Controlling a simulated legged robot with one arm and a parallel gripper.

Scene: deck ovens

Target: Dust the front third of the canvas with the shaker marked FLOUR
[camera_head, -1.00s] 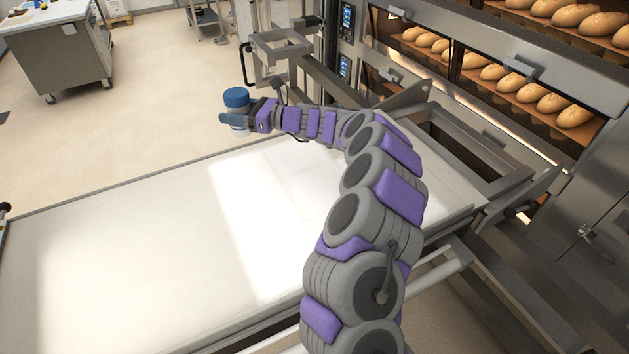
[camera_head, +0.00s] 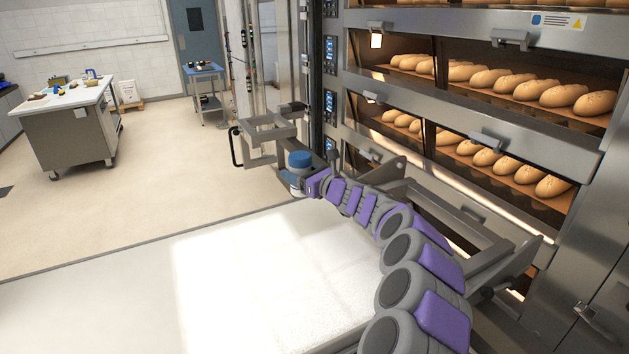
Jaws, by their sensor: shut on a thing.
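The shaker (camera_head: 299,160) has a blue cap and a pale body, and no marking on it can be read in this view. My gripper (camera_head: 292,180) is shut on the shaker and holds it near the far right corner of the canvas. The shaker looks tilted. The white canvas (camera_head: 230,270) lies flat on the long loader, with a bright patch of light across it. A speckled white texture (camera_head: 335,260) shows on its right part, beside my arm. My arm hides the canvas's right edge.
The deck ovens (camera_head: 470,130) stand at the right with loaves behind glass. A metal frame (camera_head: 265,135) rises just behind the shaker. A steel worktable (camera_head: 70,125) and a small blue-topped cart (camera_head: 205,85) stand farther back. The floor at the left is clear.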

